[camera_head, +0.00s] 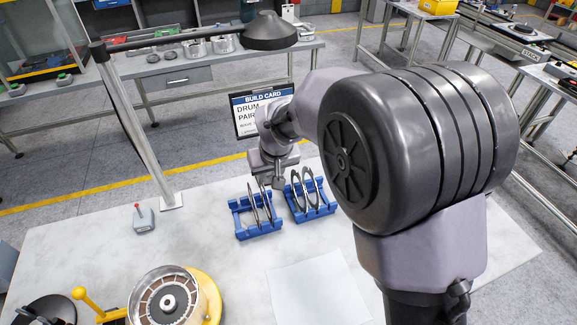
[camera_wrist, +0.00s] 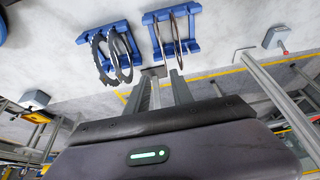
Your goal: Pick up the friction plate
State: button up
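Two blue racks hold upright ring plates. In the wrist view the left rack (camera_wrist: 97,70) holds dark grey rings, one with a toothed edge (camera_wrist: 101,52); the right rack (camera_wrist: 192,48) holds thin, smooth steel rings (camera_wrist: 176,34). In the head view, the left rack (camera_head: 246,233) and right rack (camera_head: 296,215) stand side by side, with rings in the right one (camera_head: 309,188). I cannot tell for sure which ring is the friction plate. My gripper (camera_wrist: 160,88) is open and empty, its fingers apart, close to the racks. It also shows in the head view (camera_head: 272,184), partly hidden.
A build card (camera_head: 246,108) stands behind the racks. A post with a lamp (camera_head: 140,130) and a small box with a red button (camera_head: 143,218) are to the left. A round drum (camera_head: 166,300) is in front left. A pale sheet (camera_head: 318,290) lies flat in front.

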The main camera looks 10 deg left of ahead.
jog(key=x, duration=0.3)
jog(key=b+x, duration=0.1)
jog(key=x, duration=0.2)
jog(key=s+x, duration=0.1)
jog(key=x, duration=0.2)
jog(key=shift+w+a+f, duration=0.15)
jog(key=shift+a+f, duration=0.2)
jog(key=shift+f, duration=0.1)
jog(key=x, duration=0.2)
jog(key=b+x, duration=0.1)
jog(key=x, duration=0.3)
jog(key=shift+w+a+r, duration=0.1)
jog(key=shift+w+a, duration=0.15)
jog(key=shift+w, duration=0.15)
jog(key=shift+r, duration=0.1)
grip_shut()
